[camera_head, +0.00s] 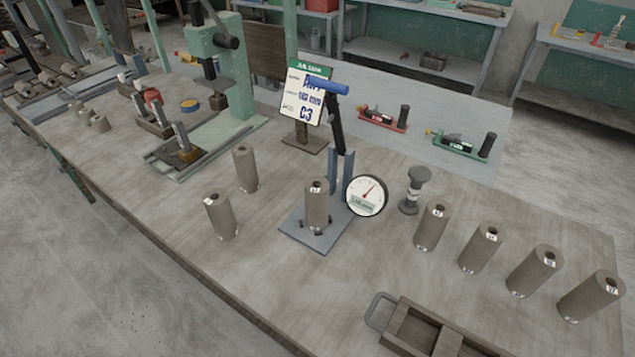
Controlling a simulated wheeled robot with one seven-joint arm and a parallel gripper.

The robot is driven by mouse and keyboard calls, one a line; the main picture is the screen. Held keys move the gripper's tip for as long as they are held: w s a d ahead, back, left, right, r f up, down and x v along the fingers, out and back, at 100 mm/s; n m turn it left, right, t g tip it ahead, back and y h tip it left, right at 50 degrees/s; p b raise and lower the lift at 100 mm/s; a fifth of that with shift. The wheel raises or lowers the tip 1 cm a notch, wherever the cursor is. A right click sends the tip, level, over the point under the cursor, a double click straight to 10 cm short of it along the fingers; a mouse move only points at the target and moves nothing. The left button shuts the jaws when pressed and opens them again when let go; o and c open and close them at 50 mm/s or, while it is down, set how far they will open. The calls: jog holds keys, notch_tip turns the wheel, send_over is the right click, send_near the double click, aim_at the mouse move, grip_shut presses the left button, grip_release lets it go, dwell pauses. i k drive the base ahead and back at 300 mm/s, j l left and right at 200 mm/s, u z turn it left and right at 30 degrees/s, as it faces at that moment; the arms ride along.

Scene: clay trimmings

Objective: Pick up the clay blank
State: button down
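Several grey-brown clay blanks stand upright on the workbench (380,262), each a cylinder with a dark hole in its top. One clay blank (317,210) stands on the blue-grey base of a lever stand (303,234), beside a round dial gauge (366,195). Two plain blanks stand left of it: one farther back (245,170) and one nearer (221,217). A row with small white labels runs to the right: first (432,227), second (480,249), third (534,272) and last (591,298). The pictures do not show which one is meant. My gripper is not in view.
A wooden tray (392,340) with a metal handle lies at the front edge. A dark grey spool-shaped weight (414,190) stands right of the gauge. A sign (305,92) and a green press (222,70) stand behind. Bench between the left blanks and front edge is clear.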

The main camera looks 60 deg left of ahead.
aim_at(316, 188)
jog(key=j, duration=0.45)
jog(key=k+j, duration=0.15)
jog(key=j, duration=0.75)
jog(key=k, duration=0.05)
